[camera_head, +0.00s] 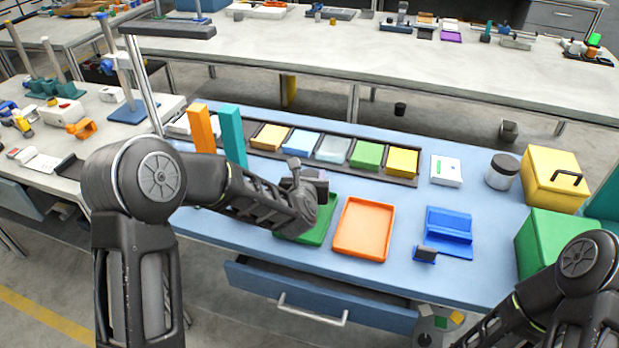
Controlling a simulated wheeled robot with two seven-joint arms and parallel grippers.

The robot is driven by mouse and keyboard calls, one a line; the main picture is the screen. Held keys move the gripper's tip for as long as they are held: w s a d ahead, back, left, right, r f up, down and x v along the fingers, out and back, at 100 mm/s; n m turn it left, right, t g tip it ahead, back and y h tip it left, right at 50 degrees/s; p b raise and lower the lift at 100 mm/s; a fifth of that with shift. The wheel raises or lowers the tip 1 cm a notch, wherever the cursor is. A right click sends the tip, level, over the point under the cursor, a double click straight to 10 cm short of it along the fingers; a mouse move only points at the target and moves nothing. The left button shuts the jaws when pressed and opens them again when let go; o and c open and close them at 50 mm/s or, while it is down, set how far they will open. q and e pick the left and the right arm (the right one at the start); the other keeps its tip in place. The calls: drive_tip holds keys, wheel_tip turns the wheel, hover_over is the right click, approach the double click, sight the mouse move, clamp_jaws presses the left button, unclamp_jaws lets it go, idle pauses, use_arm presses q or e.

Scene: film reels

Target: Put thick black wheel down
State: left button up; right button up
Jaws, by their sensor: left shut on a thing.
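My left gripper (308,184) is above the blue workbench (215,222), over the far part of the green tray (322,232). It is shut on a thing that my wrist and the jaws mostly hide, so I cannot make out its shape. I cannot pick out a thick black wheel clearly anywhere in view. The orange tray (364,229) lies just right of the green tray and looks empty. My right arm comes in at the lower right, and its gripper is out of view.
A row of coloured bins (367,156) stands behind the trays. Upright orange (202,130) and teal (232,135) blocks stand at the left. A blue holder (449,232), a black-lidded jar (501,171), and yellow (553,180) and green (547,238) boxes are to the right.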

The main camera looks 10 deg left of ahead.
use_arm(q)
drive_tip(key=c, duration=0.5)
wheel_tip(320, 180, up, 10)
drive_tip(key=shift+r, duration=0.1)
drive_tip(key=shift+c, duration=0.2)
idle(0.7)
drive_tip(key=shift+m+h, duration=0.7)
drive_tip(key=shift+h, duration=0.1)
drive_tip(key=s+f, duration=0.1)
drive_tip(key=s+d+p, duration=0.1)
drive_tip(key=s, duration=0.1)
drive_tip(key=s+f, duration=0.1)
drive_tip(key=s, duration=0.1)
drive_tip(key=shift+d+f+p, duration=0.3)
drive_tip(key=shift+p, duration=0.1)
drive_tip(key=s+a+f, duration=0.1)
drive_tip(key=s+a+p, duration=0.1)
drive_tip(key=s+a, duration=0.1)
drive_tip(key=shift+f, duration=0.4)
drive_tip(key=shift+a+f, duration=0.15)
drive_tip(key=shift+a, duration=0.3)
